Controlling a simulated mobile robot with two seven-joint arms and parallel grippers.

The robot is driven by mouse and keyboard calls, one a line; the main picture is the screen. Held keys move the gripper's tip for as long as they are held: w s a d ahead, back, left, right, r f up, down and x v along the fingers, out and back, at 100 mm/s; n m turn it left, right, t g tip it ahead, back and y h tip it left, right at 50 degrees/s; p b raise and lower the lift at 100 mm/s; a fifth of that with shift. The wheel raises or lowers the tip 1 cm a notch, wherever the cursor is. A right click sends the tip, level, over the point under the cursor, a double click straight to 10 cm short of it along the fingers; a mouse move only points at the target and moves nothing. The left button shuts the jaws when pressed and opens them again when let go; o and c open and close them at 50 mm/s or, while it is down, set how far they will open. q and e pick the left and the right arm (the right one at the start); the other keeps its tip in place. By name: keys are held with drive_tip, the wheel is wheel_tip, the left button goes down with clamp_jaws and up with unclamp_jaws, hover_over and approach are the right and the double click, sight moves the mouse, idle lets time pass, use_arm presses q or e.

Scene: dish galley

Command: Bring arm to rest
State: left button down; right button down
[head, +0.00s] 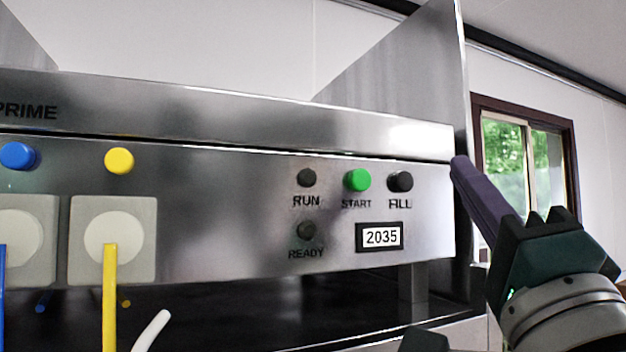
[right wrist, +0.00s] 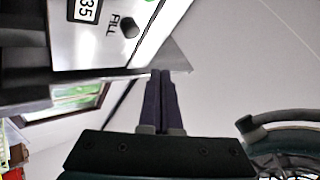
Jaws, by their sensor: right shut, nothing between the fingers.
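My right gripper (head: 458,163) is at the right end of the steel machine's front panel (head: 230,215) in the head view. Its purple fingers point up and left, near the panel's right edge. In the right wrist view the two fingers (right wrist: 160,76) lie together, with nothing between them. I cannot tell whether the fingertips touch the panel's edge. The black FILL button (head: 400,181) is left of the fingertips and apart from them. It also shows in the right wrist view (right wrist: 129,27). My left gripper is not in view.
The panel carries a green START button (head: 357,180), a display reading 2035 (head: 380,237), dark RUN (head: 306,177) and READY (head: 306,230) lamps, and blue (head: 17,156) and yellow (head: 119,160) knobs. A window (head: 525,160) is in the wall behind. Free space lies right of the machine.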

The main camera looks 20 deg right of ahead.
idle(0.3)
drive_tip(key=s+a+f+n+g+y, duration=0.1)
drive_tip(key=a+f+n+g+y, duration=0.5)
drive_tip(key=f+n, duration=0.3)
drive_tip(key=a+f+n+g+y, duration=0.4)
drive_tip(key=a+f+n+y, duration=0.3)
drive_tip(key=f+n+y, duration=0.15)
drive_tip(key=s+d+f+n+g+h, duration=0.2)
drive_tip(key=s+d+f+g+h, duration=0.15)
drive_tip(key=s+f+g, duration=0.4)
drive_tip(key=s+d+f+n+g+h, duration=0.2)
drive_tip(key=s+d+f+g+h, duration=0.15)
drive_tip(key=s+f, duration=0.6)
wheel_tip(320, 180, up, 19)
drive_tip(key=p, duration=1.8)
drive_tip(key=shift+s+d+y, duration=0.2)
drive_tip(key=shift+s+y, duration=0.15)
drive_tip(key=shift+s, duration=0.05)
drive_tip(key=shift+f, duration=0.1)
